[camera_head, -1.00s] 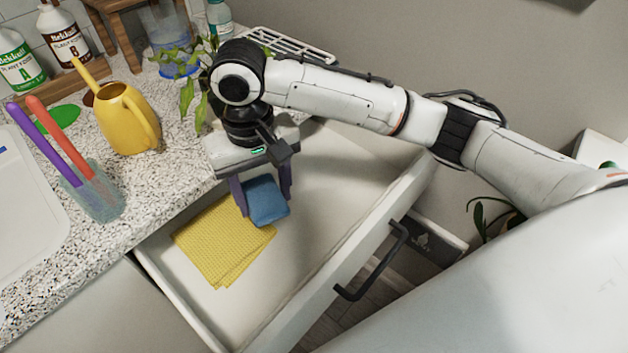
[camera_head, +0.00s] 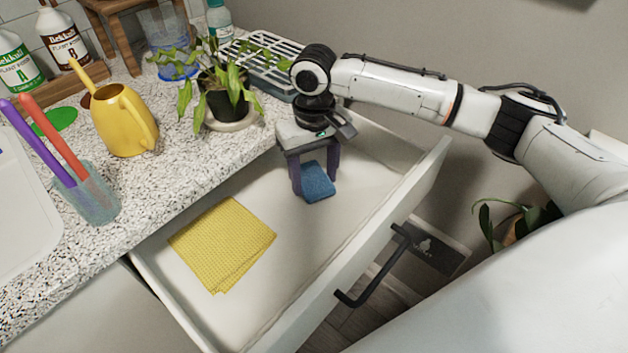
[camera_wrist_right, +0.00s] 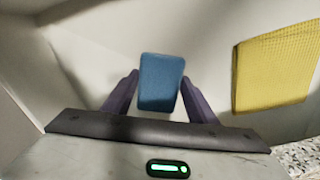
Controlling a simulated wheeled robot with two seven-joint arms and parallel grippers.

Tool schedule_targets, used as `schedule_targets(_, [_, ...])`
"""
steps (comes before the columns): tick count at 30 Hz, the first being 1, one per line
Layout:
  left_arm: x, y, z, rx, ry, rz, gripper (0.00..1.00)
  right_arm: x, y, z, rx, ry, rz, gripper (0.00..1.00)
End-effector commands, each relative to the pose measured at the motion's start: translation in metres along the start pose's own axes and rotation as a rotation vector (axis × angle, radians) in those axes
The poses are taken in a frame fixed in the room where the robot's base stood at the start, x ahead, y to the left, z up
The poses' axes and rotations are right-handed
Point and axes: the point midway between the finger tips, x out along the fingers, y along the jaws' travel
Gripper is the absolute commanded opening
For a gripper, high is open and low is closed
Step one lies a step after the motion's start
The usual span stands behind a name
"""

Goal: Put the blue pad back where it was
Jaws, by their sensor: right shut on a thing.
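The blue pad (camera_head: 317,183) is held between the fingers of my right gripper (camera_head: 316,178), inside the open white drawer (camera_head: 297,241). In the right wrist view the blue pad (camera_wrist_right: 161,82) sits between the two purple fingers of the gripper (camera_wrist_right: 160,98). Whether its underside touches the drawer floor I cannot tell. A folded yellow cloth (camera_head: 222,245) lies flat in the drawer, to the left of the pad and apart from it. The cloth also shows at the right of the wrist view (camera_wrist_right: 275,68). My left gripper is not in view.
A potted plant (camera_head: 222,98) stands on the speckled counter (camera_head: 178,180) near the arm, beside a white rack (camera_head: 270,65). A yellow watering can (camera_head: 124,120) and a cup (camera_head: 88,194) with purple and orange tools stand farther left. The drawer floor between cloth and pad is clear.

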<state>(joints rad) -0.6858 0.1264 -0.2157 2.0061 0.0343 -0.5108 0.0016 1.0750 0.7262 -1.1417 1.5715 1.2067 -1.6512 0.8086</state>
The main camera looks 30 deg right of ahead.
Motion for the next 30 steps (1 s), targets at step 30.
schedule_targets(30, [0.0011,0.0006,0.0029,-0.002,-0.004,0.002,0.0,0.0086,-0.0006,-0.0007,-0.001,0.004,-0.001,0.71])
